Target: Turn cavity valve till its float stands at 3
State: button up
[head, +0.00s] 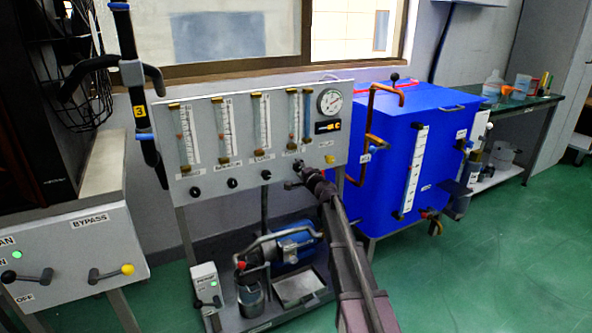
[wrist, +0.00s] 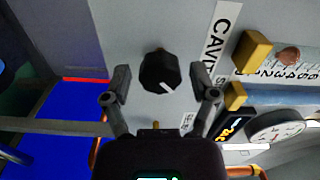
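The cavity valve is a black knob (wrist: 160,72) with a white mark, below a label strip (wrist: 222,40) whose visible letters begin "CAV". In the wrist view my gripper (wrist: 163,88) is open, with one finger on each side of the knob and small gaps visible. In the head view my gripper (head: 303,180) is at the panel's lower right and largely hides the valve. A brownish float (wrist: 288,56) sits near the bottom fitting of a tube beside a numbered scale; I cannot read its exact value. The flowmeter (head: 293,118) also shows in the head view.
The grey panel (head: 180,150) carries other flowmeters, more black knobs (head: 232,183) and a round gauge (head: 330,101). A blue tank (head: 385,150) with copper pipe stands close on the right. A pump (head: 290,245) sits below. Green floor is free at right.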

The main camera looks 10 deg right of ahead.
jog(key=shift+a, duration=0.1)
dwell(0.3)
jog(key=v, duration=1.2)
dwell(0.3)
